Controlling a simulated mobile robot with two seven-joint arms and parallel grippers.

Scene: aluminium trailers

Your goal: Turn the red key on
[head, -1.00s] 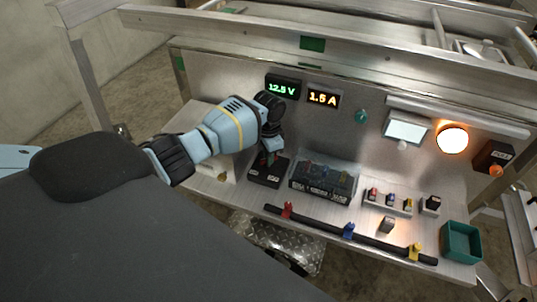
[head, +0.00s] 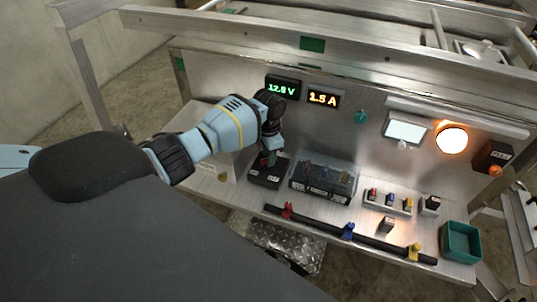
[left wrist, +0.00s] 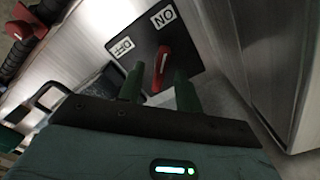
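The red key (left wrist: 162,65) stands on a black switch plate (left wrist: 140,48) marked ON and OFF in the left wrist view. Its upper end points toward the ON label. In the head view the black switch box (head: 265,178) sits on the bench, and my gripper mostly hides the key. My left gripper (left wrist: 159,82) is at the key. Its two green fingers are apart, one on each side of the key's line, with no visible contact. In the head view the left gripper (head: 269,157) points down over the box. My right gripper is not in view.
A clear-covered fuse box (head: 323,182) stands right of the switch box. A black cable (head: 330,232) with coloured clips runs along the bench front. A voltage display (head: 283,87), an amp display (head: 323,99) and a lit orange lamp (head: 452,140) are on the back panel. A green tray (head: 461,240) stands right.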

